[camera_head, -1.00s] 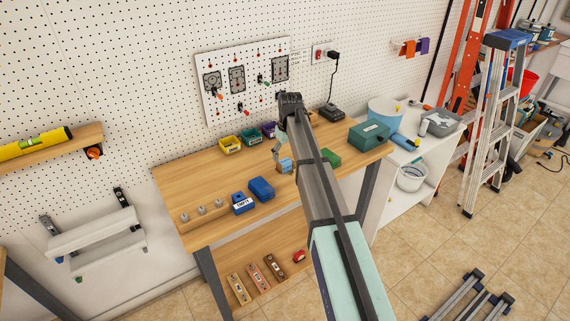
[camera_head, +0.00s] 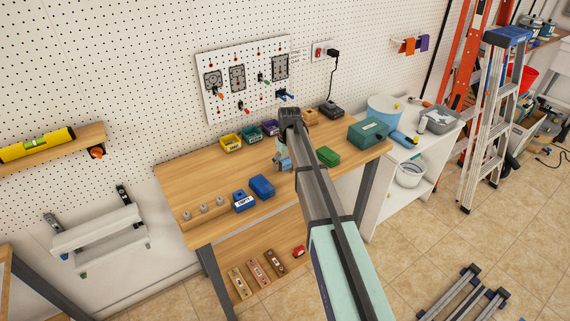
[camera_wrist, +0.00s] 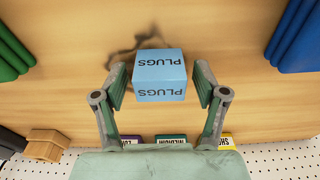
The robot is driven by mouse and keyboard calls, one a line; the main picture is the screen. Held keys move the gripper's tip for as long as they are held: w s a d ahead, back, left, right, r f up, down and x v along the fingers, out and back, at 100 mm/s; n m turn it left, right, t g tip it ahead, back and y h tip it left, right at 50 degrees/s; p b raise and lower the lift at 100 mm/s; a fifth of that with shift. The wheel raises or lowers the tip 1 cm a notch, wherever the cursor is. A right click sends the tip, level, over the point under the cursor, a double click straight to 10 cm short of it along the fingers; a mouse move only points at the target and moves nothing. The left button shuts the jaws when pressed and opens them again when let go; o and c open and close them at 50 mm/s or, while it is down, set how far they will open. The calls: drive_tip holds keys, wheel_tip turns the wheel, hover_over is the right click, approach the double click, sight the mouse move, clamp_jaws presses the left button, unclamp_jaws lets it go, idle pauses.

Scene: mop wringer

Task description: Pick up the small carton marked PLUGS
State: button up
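The small light-blue carton marked PLUGS (camera_wrist: 160,74) is in the middle of the wrist view, its lettering upside down. My gripper (camera_wrist: 160,84) has one finger on each side of it. A gap shows between each finger and the carton, so the gripper is open and not holding it. In the head view the carton (camera_head: 285,164) is on the wooden workbench (camera_head: 215,175), partly hidden by my arm and gripper.
A blue box (camera_head: 262,187) and a green box (camera_head: 328,156) lie on either side. Small yellow (camera_head: 230,143), green and purple bins stand behind, near the pegboard. A larger green case (camera_head: 368,133) is at the right.

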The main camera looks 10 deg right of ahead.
drive_tip(key=c, duration=0.8)
drive_tip(key=shift+c, duration=0.2)
drive_tip(key=shift+r, duration=0.15)
